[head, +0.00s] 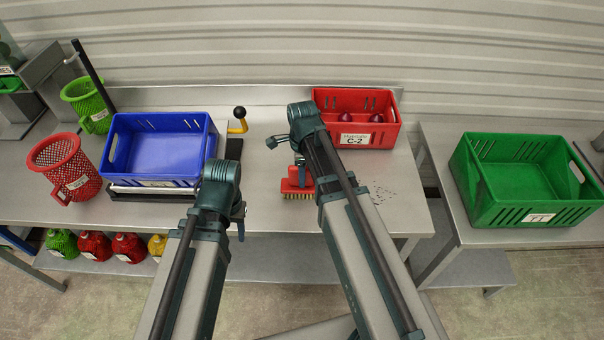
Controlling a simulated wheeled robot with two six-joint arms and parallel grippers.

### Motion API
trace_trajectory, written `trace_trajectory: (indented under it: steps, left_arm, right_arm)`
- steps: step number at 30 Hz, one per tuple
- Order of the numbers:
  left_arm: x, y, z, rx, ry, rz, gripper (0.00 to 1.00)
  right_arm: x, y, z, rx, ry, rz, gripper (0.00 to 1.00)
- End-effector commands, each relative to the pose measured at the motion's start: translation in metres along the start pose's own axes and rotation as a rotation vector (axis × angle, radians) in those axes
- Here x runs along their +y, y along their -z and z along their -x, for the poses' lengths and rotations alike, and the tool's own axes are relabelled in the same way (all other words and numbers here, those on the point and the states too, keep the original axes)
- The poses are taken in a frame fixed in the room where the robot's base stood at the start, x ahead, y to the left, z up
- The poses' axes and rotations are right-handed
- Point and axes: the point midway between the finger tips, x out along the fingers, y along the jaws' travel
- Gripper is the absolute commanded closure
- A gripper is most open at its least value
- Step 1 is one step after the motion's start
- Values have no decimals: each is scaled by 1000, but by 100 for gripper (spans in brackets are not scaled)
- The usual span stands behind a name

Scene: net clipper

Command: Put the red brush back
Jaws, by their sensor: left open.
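A red brush (299,187) with pale yellow bristles is on the metal table at its front edge, between my two arms. My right gripper (298,162) is at the upper side of the brush, mostly hidden by its own wrist. I cannot tell whether its fingers touch the brush or are shut on it. My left gripper (240,222) is open, in front of the blue crate and left of the brush. It is partly hidden behind my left wrist, and I see nothing held in it.
A blue crate (160,148) stands on a scale at left, beside red (66,166) and green (88,103) mesh baskets. A red crate (354,117) labelled C-2 holds dark red items at the back. A green crate (528,180) stands on the right table. Colored containers line the lower shelf.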

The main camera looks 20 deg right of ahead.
Motion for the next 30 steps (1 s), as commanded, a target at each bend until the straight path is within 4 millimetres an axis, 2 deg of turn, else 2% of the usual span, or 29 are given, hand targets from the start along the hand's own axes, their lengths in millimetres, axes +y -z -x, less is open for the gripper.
trace_trajectory:
  steps: [11,17,23,30]
  left_arm:
    - [0,0,1,0,0,0,50]
    - [-1,-1,10,0,0,0,50]
    - [-3,-2,32,0,0,-1,50]
    - [-6,-4,68,0,0,-1,50]
  right_arm:
    - [0,0,1,0,0,0,40]
    - [0,0,10,0,0,0,40]
    - [0,0,32,0,0,0,40]
    - [0,0,69,0,0,0,40]
